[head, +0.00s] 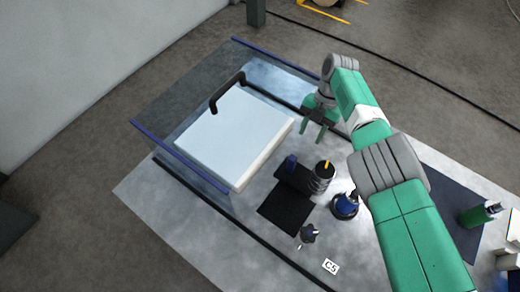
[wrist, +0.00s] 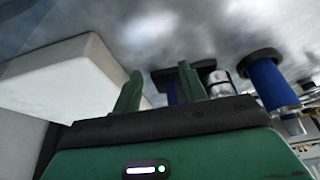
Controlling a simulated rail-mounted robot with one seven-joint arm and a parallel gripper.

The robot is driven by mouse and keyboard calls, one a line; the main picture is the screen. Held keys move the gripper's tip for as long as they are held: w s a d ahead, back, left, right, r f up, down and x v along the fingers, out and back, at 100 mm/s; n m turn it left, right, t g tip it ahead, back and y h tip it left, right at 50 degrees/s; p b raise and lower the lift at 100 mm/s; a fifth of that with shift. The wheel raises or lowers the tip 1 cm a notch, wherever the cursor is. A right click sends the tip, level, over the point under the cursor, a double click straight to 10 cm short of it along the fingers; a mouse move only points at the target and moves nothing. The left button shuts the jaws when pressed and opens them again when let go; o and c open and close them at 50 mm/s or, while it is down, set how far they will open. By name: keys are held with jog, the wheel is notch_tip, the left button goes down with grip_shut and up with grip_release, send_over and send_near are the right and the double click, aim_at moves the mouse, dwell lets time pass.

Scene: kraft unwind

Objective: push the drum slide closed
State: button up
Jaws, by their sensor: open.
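What looks like the drum slide is a white slab-like block (head: 235,135) with a black handle (head: 228,92) along its upper-left side. It sits on the grey metal table between clear panels with blue edges. My gripper (head: 314,132) is just right of the slab's right corner, its green fingers apart and nothing between them. In the wrist view the fingers (wrist: 160,84) point away from the camera, and the white slab (wrist: 65,75) is to their left. I cannot tell whether a finger touches the slab. The handle is not visible in the wrist view.
A black-and-silver cylinder (head: 321,177) and a blue-and-black round part (head: 345,205) stand below my gripper. A black mat (head: 287,207), a small dark knob (head: 309,233) and a C5 label (head: 330,267) lie nearer the front. A green bottle (head: 478,214) stands at the right.

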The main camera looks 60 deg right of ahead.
aim_at(294, 157)
jog(key=shift+s+a+r+p, duration=0.15)
jog(key=shift+s+a+p, duration=0.2)
jog(key=shift+p, duration=0.55)
jog(key=a+p, duration=0.1)
jog(key=p, duration=0.1)
jog(key=a+p, duration=0.1)
jog(key=shift+w+a+r, duration=0.15)
jog(key=shift+a+r, duration=0.1)
jog(key=shift+a, duration=0.05)
jog(key=a, duration=0.3)
jog(key=a+p, duration=0.1)
jog(key=a, duration=0.2)
jog(key=a+f, duration=0.1)
jog(key=a, duration=0.1)
jog(key=shift+w+a, duration=0.35)
jog(key=shift+a, duration=0.05)
jog(key=shift+a+f+b, duration=0.15)
jog(key=shift+f+b, duration=0.15)
jog(key=shift+f, duration=0.25)
jog(key=shift+c, duration=0.2)
grip_shut()
jog(key=shift+r, duration=0.1)
